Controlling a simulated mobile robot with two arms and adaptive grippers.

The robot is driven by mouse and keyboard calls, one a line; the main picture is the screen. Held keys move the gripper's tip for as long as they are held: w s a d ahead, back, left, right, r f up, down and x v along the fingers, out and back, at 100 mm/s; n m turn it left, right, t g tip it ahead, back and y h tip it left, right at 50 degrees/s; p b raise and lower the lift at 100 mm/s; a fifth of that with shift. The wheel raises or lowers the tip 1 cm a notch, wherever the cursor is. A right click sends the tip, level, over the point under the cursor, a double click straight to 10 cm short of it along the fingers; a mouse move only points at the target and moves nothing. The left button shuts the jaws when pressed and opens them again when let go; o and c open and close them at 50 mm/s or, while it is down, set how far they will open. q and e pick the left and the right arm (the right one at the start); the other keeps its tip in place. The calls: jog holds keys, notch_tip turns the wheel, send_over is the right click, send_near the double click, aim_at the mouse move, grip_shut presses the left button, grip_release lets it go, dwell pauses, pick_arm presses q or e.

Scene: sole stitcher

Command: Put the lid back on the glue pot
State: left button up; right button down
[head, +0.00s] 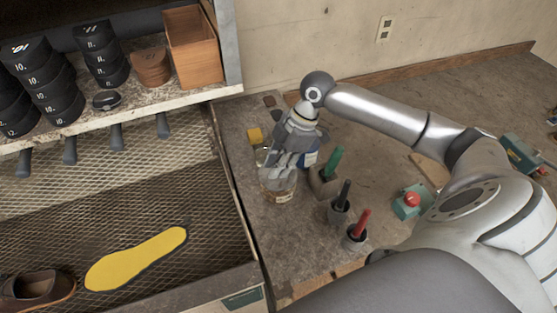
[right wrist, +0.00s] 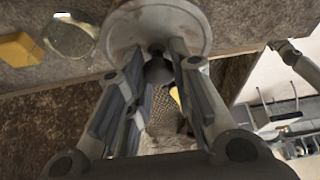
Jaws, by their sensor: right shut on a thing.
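The glue pot (head: 279,194), a small jar with a pale label, stands on the worktop at the middle of the head view. My right gripper (head: 284,162) is directly over it and covers its top in that view. In the right wrist view the lid is a round grey disc (right wrist: 160,27) with a dark knob (right wrist: 158,70). The fingers of my right gripper (right wrist: 158,82) are shut on this knob. Whether the lid touches the pot's rim cannot be told. My left gripper is not in view.
A yellow block (head: 255,135) lies behind the pot. A mesh tray with a yellow sole (head: 136,258) is at left.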

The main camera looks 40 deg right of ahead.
jog(key=c, duration=1.2)
grip_release()
jog(key=o, duration=0.5)
jog(key=shift+r+p, duration=2.55)
jog(key=shift+r, duration=0.95)
